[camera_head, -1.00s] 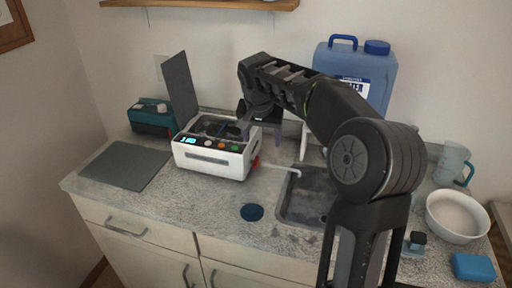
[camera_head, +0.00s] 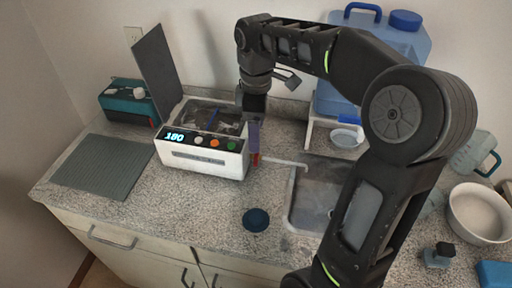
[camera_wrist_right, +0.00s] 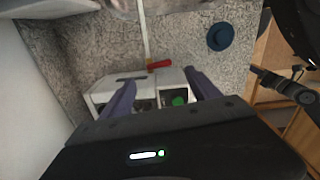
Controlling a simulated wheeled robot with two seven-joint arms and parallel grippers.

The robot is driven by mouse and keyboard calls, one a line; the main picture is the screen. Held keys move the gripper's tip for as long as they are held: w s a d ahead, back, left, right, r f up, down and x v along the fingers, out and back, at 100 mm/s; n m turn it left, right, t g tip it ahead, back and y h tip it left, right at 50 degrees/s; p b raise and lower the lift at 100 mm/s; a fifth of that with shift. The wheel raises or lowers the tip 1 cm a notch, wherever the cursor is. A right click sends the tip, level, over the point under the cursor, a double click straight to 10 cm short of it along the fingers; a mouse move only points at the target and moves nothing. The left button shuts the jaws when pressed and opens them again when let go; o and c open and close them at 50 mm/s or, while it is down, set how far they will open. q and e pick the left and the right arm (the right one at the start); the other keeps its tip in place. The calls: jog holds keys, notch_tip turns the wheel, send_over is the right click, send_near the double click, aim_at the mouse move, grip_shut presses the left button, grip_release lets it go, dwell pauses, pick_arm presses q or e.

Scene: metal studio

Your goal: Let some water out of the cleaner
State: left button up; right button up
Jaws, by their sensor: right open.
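The white cleaner (camera_head: 203,160) stands on the counter with its dark lid raised and its basin open; its lit display reads 180. A red valve handle (camera_head: 256,158) sits low on its right side, partly hidden by my gripper in the head view. A thin white drain tube (camera_head: 285,163) runs from there to the sink (camera_head: 318,190). My right gripper (camera_head: 254,140) points down beside the cleaner's right end. In the wrist view its purple fingers (camera_wrist_right: 160,78) are apart, with the red handle (camera_wrist_right: 160,64) just beyond the gap between them, not gripped. My left gripper is out of view.
A blue jug (camera_head: 345,95) stands on a white stand behind the sink. A dark blue round cap (camera_head: 256,219) lies on the counter in front. A grey mat (camera_head: 103,167) and a teal box (camera_head: 128,101) are at left. A white bowl (camera_head: 478,212) is at right.

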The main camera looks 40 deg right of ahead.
aim_at(256, 157)
jog(key=shift+w, duration=0.15)
jog(key=shift+f, duration=0.15)
notch_tip(256, 157, down, 8)
jog(key=shift+r+p, duration=0.2)
jog(key=shift+p, duration=0.2)
